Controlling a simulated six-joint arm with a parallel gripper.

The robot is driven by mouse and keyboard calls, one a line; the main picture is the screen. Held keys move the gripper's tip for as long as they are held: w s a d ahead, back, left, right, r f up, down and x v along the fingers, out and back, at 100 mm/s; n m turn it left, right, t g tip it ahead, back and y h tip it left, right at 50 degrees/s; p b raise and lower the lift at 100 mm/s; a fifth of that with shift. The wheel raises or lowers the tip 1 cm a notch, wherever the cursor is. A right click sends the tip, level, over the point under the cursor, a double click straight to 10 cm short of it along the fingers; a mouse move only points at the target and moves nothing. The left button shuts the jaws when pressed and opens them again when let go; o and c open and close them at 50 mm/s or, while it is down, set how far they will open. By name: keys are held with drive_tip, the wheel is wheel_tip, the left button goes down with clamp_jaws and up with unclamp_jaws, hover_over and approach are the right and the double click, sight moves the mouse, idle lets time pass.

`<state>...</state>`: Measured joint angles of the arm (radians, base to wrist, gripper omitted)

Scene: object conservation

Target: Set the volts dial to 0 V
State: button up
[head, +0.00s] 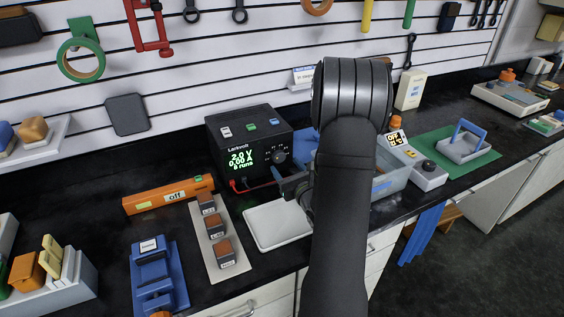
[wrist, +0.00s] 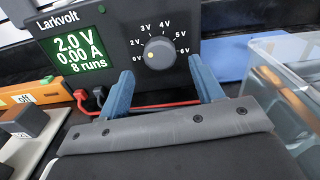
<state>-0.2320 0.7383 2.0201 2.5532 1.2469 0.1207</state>
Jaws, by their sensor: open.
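The green display (wrist: 80,47) reads 2.0 V, 0.00 A and 8 runs. My gripper (wrist: 161,70) is open, its two blue fingers apart, one low on each side of the dial and not closed on it. In the head view the dial (head: 279,156) shows just above my gripper, which my arm partly hides.
A red lead (wrist: 165,105) and plugs run below the dial, close to the fingers. A clear bin (wrist: 295,85) stands to the right. An orange device (head: 168,195) and a grey strip of blocks (head: 218,243) lie left. A pale tray (head: 277,225) sits in front.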

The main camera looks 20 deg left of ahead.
sight(281, 159)
drive_tip(key=shift+x, duration=2)
drive_tip(key=c, duration=1)
drive_tip(key=shift+o, duration=0.2)
drive_tip(key=n, duration=0.4)
drive_tip(key=shift+n, duration=1.8)
drive_tip(key=shift+d+n, duration=0.1)
drive_tip(key=shift+n, duration=0.2)
